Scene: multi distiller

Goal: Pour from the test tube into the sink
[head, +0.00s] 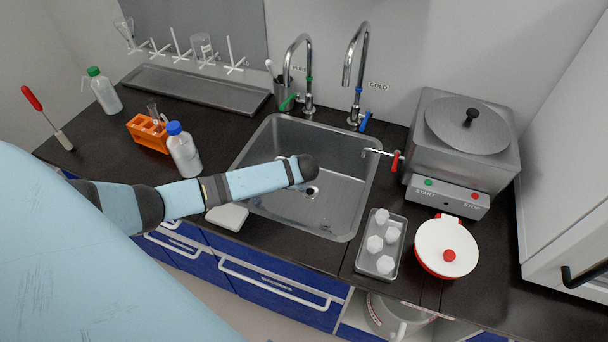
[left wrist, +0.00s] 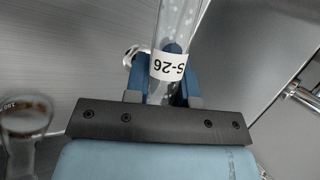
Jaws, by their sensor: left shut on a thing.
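In the left wrist view my left gripper (left wrist: 172,60) is shut on a clear glass test tube (left wrist: 180,18) with a white label reading S-26. The tube runs up out of the picture, so its mouth is not seen. In the head view my left arm reaches over the steel sink (head: 262,150), its dark end joint above the basin; the fingers and tube do not show there. The sink's drain is partly visible below the arm. My right gripper is in neither view.
An orange rack (head: 148,133) and a blue-capped bottle (head: 184,152) stand left of the sink. Two taps (head: 304,75) rise behind it. A metal tray (head: 378,262) of white pieces, a white-and-red round device (head: 445,245) and a steel heater (head: 462,160) stand right.

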